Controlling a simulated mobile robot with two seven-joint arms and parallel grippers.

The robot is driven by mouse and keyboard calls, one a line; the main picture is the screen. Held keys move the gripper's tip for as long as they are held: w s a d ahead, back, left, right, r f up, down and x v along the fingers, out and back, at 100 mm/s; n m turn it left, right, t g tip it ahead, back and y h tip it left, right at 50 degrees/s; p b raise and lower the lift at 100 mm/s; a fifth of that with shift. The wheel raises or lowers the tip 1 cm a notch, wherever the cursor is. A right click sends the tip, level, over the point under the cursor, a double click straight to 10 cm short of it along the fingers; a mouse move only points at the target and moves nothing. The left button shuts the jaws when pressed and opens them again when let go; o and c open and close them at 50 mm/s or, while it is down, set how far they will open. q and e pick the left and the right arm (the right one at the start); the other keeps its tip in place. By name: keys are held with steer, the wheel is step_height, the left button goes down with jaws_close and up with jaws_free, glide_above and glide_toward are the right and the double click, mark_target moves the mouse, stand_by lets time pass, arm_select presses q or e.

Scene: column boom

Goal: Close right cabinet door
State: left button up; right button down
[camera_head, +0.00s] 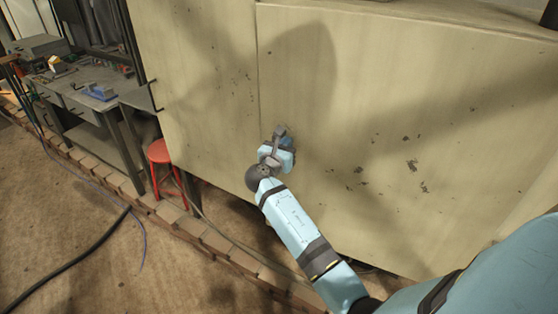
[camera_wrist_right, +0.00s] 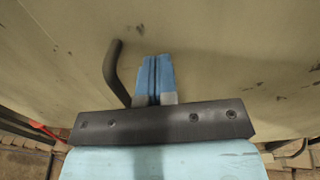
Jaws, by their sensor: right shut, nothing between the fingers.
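The right cabinet door (camera_head: 400,120) is a large beige panel with dark worn spots. In the head view it looks roughly in line with the panel to its left, with a thin seam between them; I cannot tell whether a small gap is left. My right gripper (camera_head: 285,140) is at the door's left part, close to the seam. In the wrist view its blue fingers (camera_wrist_right: 153,72) are together and empty, pointing at the door face. A dark bent handle (camera_wrist_right: 115,70) stands just left of the fingers, not between them. Contact with the door is unclear. My left gripper is out of view.
The left beige panel (camera_head: 200,80) has a dark bracket (camera_head: 152,96) at its left edge. A red stool (camera_head: 159,152) and a grey workbench (camera_head: 95,100) stand at left. A low brick edging (camera_head: 215,240) and a dark cable (camera_head: 70,262) lie on the floor.

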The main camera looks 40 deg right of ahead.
steer(key=shift+x, duration=0.85)
steer(key=shift+d, duration=0.1)
